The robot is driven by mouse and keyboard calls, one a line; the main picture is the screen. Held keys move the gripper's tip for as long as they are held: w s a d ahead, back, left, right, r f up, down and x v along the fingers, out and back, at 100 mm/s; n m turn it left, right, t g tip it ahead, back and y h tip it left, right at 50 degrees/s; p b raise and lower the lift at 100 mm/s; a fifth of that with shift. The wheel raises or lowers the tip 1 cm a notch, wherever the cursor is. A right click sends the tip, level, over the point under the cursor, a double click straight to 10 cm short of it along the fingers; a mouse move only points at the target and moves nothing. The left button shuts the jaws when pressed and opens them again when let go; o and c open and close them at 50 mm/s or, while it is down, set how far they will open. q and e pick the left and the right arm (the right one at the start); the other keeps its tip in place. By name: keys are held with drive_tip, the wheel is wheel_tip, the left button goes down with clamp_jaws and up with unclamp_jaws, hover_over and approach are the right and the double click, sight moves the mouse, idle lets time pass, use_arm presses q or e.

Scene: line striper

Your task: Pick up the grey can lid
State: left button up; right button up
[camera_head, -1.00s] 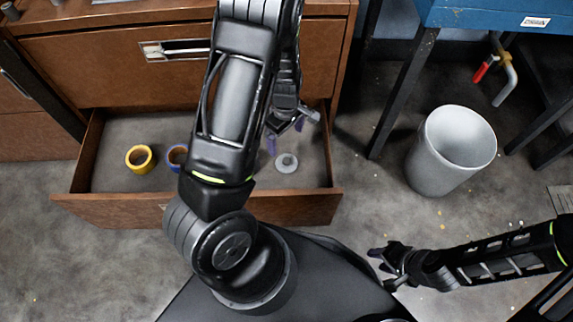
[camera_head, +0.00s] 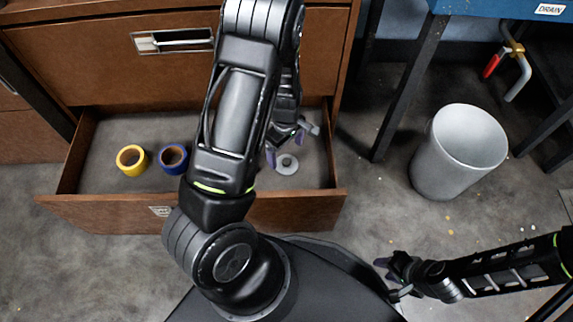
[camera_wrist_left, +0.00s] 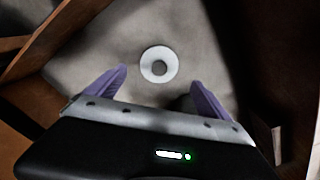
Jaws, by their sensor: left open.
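The grey can lid (camera_head: 287,164) is a small round disc with a darker raised middle. It lies on the floor of the open drawer, towards the right side. In the left wrist view the lid (camera_wrist_left: 159,64) lies ahead of and between the two purple fingertips, with nothing touching it. My left gripper (camera_head: 287,145) is over the drawer close to the lid; its fingers (camera_wrist_left: 160,84) are spread and empty. My left arm hides part of the drawer. My right gripper (camera_head: 390,275) is at the lower right, outside the drawer and away from the lid; its finger gap is too small to tell.
The wooden drawer front (camera_head: 110,215) and side walls stand around the lid. A grey bin (camera_head: 458,150) stands on the floor to the right, near a blue workbench (camera_head: 500,20).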

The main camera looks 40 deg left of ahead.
sight(286, 161)
use_arm(q)
drive_tip(key=shift+f, duration=0.25)
wheel_tip(286, 161, down, 5)
drive_tip(key=b, duration=0.3)
drive_tip(key=shift+w+f, duration=0.1)
drive_tip(key=shift+f, duration=0.05)
idle(0.5)
drive_tip(key=c, duration=1.4)
wheel_tip(286, 161, up, 10)
drive_tip(key=p, duration=0.5)
